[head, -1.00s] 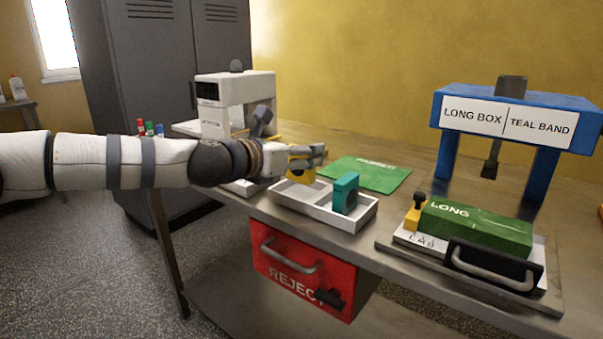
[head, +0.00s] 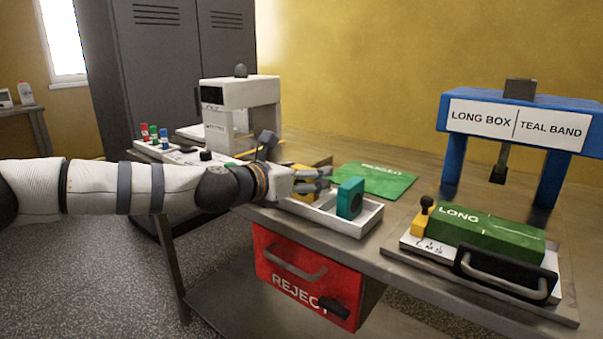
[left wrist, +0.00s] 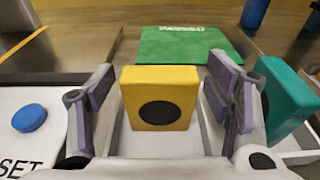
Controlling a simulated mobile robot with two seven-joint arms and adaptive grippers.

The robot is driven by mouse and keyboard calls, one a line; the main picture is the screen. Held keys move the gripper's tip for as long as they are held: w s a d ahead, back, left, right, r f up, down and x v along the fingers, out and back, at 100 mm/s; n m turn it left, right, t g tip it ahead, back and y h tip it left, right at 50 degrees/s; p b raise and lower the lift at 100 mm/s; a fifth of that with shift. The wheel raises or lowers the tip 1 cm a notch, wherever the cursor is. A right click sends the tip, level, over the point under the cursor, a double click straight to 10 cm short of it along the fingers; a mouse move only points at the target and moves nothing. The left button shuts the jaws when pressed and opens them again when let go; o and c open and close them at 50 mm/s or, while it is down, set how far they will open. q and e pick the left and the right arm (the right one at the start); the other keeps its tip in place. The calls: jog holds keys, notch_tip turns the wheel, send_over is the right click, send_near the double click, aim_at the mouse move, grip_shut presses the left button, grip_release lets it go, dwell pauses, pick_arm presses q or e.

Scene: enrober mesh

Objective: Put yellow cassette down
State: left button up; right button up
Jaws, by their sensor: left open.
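The yellow cassette (left wrist: 160,97) with a dark round disc stands upright in the white tray (left wrist: 205,135). It is between the spread fingers of my left gripper (left wrist: 160,105), with gaps visible on both sides. In the head view my left gripper (head: 318,180) reaches over the tray (head: 363,225) from the left, and the yellow cassette (head: 302,195) is mostly hidden behind it. A teal cassette (head: 350,198) stands upright in the right part of the tray; it also shows in the left wrist view (left wrist: 283,98). My right gripper is not in view.
A green mat marked "PASSED" (head: 375,180) lies behind the tray. A white machine (head: 240,110) stands at the back left. On the right are a blue press (head: 520,100) and a long green box (head: 490,232). A red REJECT drawer (head: 302,275) hangs below the bench.

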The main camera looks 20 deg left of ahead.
pick_arm(q)
jog(key=shift+s+a+r, duration=0.1)
jog(key=shift+s+r, duration=0.1)
jog(key=shift+r, duration=0.15)
jog(key=p+v, duration=0.1)
jog(key=v, duration=1)
jog(key=shift+s+p, duration=0.3)
jog(key=shift+p, duration=0.05)
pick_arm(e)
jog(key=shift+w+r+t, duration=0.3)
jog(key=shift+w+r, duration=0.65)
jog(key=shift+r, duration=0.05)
pick_arm(q)
jog(key=shift+f, duration=0.1)
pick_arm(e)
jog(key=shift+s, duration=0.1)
